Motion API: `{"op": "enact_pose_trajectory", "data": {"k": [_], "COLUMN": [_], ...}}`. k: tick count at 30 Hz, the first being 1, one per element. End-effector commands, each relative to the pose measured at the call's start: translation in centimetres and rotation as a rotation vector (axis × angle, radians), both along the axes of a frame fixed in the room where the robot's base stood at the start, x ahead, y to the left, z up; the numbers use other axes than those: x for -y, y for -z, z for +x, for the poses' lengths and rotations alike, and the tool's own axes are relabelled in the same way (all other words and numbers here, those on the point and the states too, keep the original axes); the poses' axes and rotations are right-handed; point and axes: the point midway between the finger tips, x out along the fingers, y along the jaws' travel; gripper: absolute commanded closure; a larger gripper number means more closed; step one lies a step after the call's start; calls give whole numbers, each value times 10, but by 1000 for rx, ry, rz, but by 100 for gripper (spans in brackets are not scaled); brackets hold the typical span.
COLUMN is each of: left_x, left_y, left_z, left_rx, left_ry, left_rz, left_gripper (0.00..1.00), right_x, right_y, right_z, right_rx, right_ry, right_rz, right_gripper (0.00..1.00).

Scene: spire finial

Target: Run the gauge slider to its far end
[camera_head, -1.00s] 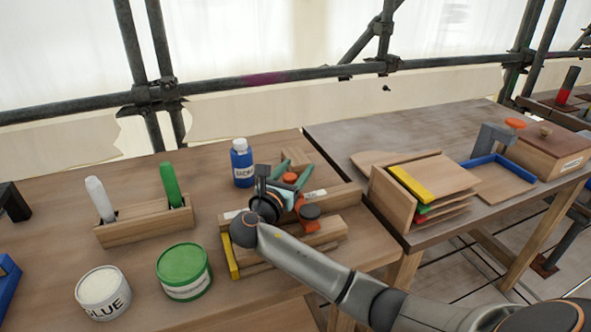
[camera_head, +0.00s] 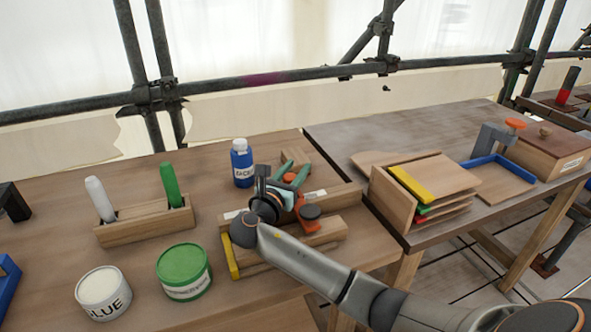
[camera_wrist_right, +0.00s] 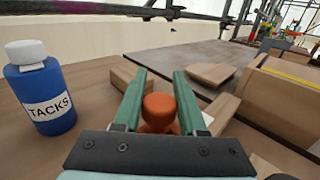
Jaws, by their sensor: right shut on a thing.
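The gauge is a wooden piece with a white label (camera_head: 315,195) near the right side of the near bench, partly hidden by my right gripper. Its slider has an orange knob (camera_head: 290,178), which also shows in the right wrist view (camera_wrist_right: 158,108). My right gripper (camera_head: 292,172) has its two green fingers on either side of the orange knob and is shut on it. The right wrist view shows the fingers (camera_wrist_right: 160,88) alongside the knob. The slider's lower part and track are mostly hidden. My left gripper is not in view.
A blue TACKS bottle (camera_head: 242,163) stands close behind the gripper. Green (camera_head: 184,272) and white (camera_head: 103,293) tins and a marker holder (camera_head: 145,222) stand left. A wooden rack (camera_head: 395,200) stands right.

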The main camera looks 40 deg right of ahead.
Motion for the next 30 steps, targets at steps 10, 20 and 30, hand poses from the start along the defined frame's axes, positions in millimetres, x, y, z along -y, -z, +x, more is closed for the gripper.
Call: {"op": "enact_pose_trajectory", "data": {"k": [10,20,30], "left_x": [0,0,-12], "left_y": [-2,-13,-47], "left_z": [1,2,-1], "left_rx": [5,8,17], "left_ry": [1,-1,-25], "left_rz": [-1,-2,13], "left_gripper": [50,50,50], "right_x": [0,10,89], "right_y": [1,-2,-5], "right_z": [0,-3,-22], "right_rx": [-2,-5,-9], "right_ry": [0,3,7], "right_rz": [1,-2,-6], "right_gripper": [100,100,100]}}
